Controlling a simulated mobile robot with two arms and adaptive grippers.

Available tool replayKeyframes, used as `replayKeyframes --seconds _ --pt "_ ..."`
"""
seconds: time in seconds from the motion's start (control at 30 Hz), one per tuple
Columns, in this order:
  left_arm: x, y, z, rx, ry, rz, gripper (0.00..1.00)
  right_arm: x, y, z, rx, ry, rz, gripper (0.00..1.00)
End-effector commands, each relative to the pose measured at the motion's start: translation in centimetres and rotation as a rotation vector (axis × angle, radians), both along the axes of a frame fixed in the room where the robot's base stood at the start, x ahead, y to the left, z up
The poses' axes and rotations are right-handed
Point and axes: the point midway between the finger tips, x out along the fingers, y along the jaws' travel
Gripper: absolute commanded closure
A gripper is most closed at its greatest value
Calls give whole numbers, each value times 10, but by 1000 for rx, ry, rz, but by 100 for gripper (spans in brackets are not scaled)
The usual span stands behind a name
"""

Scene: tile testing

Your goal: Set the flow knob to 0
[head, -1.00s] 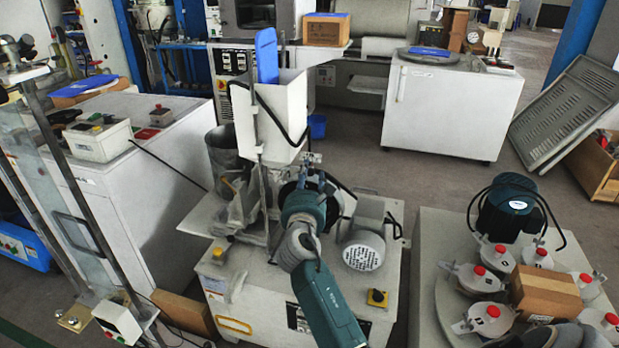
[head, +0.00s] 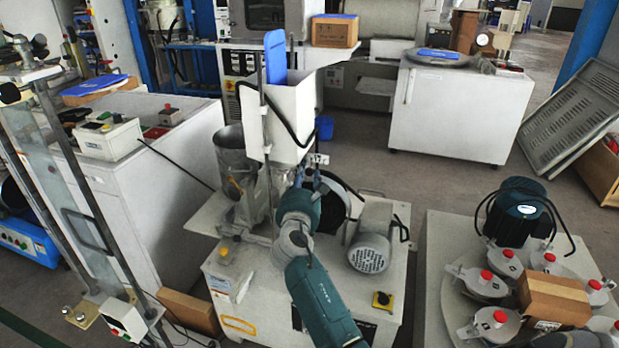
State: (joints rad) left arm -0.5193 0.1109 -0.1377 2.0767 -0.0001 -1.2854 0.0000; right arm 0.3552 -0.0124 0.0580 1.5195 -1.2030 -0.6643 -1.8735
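The machine in the middle has a white hopper (head: 288,105) with a blue panel (head: 275,57) standing in it, above a light grey base cabinet (head: 262,288). I cannot make out the flow knob; it is too small or hidden behind my teal arm. My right gripper (head: 311,178) is at the far end of that arm, just below the hopper and in front of a dark round part of the machine. Its fingers are small and seen from behind, so neither their opening nor any contact is clear. My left gripper is not in view.
A grey motor (head: 369,252) sits right of my arm on the machine top. A metal bucket (head: 233,160) stands left. A metal-framed rig (head: 90,230) stands at left.

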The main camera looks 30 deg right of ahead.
Motion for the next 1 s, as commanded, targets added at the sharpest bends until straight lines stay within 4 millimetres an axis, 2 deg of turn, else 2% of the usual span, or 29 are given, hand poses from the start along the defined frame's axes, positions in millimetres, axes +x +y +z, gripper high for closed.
replayKeyframes --seconds 0.37,0.47,0.8,1.0 --pt "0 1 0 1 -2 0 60 -5 3 -2 1 3 -2 62" --pt "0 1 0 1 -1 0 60 -15 11 -3 2 4 0 62" --pt "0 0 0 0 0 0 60 -70 55 -3 3 3 -1 62" --pt "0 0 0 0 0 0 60 -90 71 -2 2 2 0 62"
